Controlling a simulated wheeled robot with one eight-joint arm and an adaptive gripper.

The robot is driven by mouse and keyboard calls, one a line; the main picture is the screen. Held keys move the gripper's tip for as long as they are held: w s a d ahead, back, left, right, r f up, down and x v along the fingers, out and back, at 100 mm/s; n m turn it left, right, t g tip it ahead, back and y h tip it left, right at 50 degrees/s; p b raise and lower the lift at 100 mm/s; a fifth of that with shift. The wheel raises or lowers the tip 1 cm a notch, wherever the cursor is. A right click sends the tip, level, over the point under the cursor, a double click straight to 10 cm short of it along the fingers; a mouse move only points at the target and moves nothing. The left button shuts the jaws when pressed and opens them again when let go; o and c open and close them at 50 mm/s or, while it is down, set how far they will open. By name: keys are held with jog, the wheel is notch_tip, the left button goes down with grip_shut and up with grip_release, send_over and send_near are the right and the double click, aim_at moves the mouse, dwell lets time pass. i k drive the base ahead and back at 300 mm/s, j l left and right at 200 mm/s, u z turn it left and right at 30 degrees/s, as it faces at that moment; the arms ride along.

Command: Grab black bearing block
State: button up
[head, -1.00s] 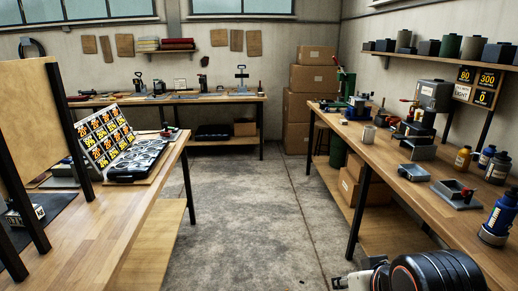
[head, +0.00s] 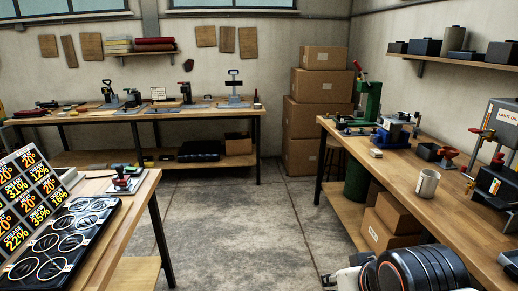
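I cannot single out a black bearing block for sure. A small dark grey block-like piece (head: 428,151) sits on the right workbench (head: 400,178), beside a red-handled part (head: 448,158). Dark boxes (head: 426,47) stand on the right wall shelf, and dark tools stand on the back bench; all are too small to identify. My gripper (head: 328,281) shows only partly at the bottom edge, in front of my black arm. It is low, beside the right bench and apart from these things. Its fingers are too small to read, and I see nothing held.
Bare concrete floor (head: 240,215) lies open between the benches. The left table (head: 150,190) carries a price board (head: 28,190) and a black tray (head: 60,240). The back bench (head: 200,112) holds several tools. Cardboard boxes (head: 318,100) are stacked in the corner. A mug (head: 428,183) stands on the right bench.

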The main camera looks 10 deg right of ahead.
aim_at(340, 126)
jog(key=i+l, duration=0.1)
jog(key=i, duration=1.95)
jog(key=i+l+z, duration=0.1)
jog(key=i, duration=0.25)
jog(key=i+l+z, duration=0.1)
jog(key=i+l, duration=0.2)
jog(key=i+l+z, duration=0.1)
jog(key=i, duration=0.35)
jog(key=i+l, duration=0.15)
jog(key=l, duration=0.15)
jog(key=i+l, duration=0.15)
jog(key=l, duration=0.15)
jog(key=z, duration=0.05)
